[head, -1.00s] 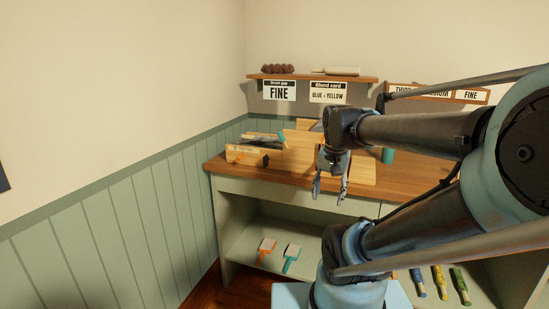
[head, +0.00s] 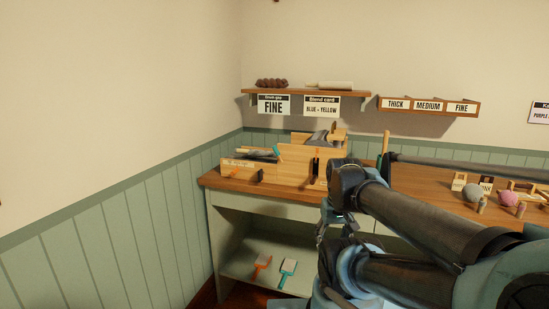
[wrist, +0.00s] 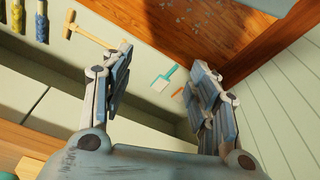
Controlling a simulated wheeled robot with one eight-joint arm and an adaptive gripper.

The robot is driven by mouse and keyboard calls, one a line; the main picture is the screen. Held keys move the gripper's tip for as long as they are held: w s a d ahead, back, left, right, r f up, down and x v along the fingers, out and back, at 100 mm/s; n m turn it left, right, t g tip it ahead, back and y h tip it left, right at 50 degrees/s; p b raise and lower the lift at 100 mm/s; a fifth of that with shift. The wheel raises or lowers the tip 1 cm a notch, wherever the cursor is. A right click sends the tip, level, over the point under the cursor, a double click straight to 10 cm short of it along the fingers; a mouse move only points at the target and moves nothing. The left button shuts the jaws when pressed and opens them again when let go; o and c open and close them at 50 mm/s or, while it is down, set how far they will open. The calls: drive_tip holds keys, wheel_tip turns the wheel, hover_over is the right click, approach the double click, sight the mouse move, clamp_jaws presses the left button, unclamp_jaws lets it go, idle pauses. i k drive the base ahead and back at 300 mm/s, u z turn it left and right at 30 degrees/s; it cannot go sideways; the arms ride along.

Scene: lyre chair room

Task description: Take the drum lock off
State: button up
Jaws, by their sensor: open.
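A wooden carding machine (head: 297,163) with a grey drum (head: 318,138) stands on the left part of the bench. A dark upright piece (head: 315,166) shows on its front; I cannot tell whether it is the drum lock. My gripper (head: 322,232) hangs below and right of the machine, in front of the bench and apart from it. In the wrist view my gripper (wrist: 160,65) is open, with nothing between its fingers. The machine is out of the wrist view, and my arm hides part of the bench right of it.
The wooden bench top (head: 232,184) reaches the left wall. An orange brush (head: 262,262) and a teal brush (head: 288,268) lie on the shelf below. Pink wool (head: 508,198) and grey wool (head: 472,193) sit at the right. A wall shelf (head: 305,94) hangs above.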

sight(276, 149)
drive_tip(key=u, duration=0.8)
drive_tip(key=k, duration=0.4)
drive_tip(key=u, duration=0.25)
